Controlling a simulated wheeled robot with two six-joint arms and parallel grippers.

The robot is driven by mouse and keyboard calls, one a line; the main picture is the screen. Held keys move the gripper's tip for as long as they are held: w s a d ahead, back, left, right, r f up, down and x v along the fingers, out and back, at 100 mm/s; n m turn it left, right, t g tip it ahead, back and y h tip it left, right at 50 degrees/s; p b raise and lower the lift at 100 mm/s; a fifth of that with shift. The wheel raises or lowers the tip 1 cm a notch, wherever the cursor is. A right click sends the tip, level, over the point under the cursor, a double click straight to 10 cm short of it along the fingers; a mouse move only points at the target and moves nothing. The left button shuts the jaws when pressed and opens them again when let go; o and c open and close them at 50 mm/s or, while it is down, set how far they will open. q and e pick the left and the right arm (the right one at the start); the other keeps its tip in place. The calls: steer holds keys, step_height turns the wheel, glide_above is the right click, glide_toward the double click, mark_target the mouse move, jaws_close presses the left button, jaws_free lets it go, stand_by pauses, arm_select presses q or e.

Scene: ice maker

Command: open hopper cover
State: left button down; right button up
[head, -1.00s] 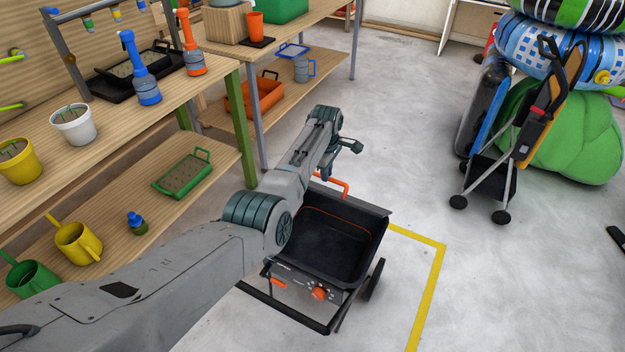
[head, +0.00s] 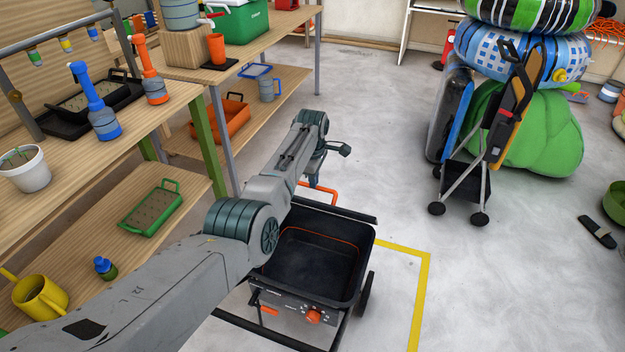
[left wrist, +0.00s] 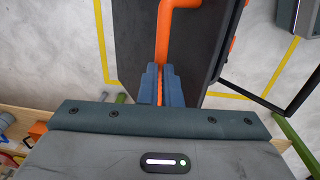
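A black spreader hopper (head: 312,262) stands on the floor in the head view, its inside showing and an orange line around its inner wall. Its black cover (head: 345,212) is seen nearly edge-on at the hopper's far side, raised off the opening. An orange handle (head: 322,190) sticks out beyond the cover. My left gripper (head: 318,178) is at this handle, partly hidden by its own wrist. In the left wrist view, the blue fingers (left wrist: 161,88) close on the orange handle (left wrist: 163,45), beside the black cover panel (left wrist: 130,45). My right gripper is not in view.
A wooden shelf bench (head: 150,125) with pots and tools runs along the left. Yellow floor tape (head: 424,290) lies right of the hopper. A folded cart (head: 480,165) stands farther right by a green bag (head: 535,130). The floor between is clear.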

arm_select(q)
steer(key=c, duration=1.6)
jaws_free()
steer(key=shift+f, duration=0.1)
steer(key=shift+o, duration=0.7)
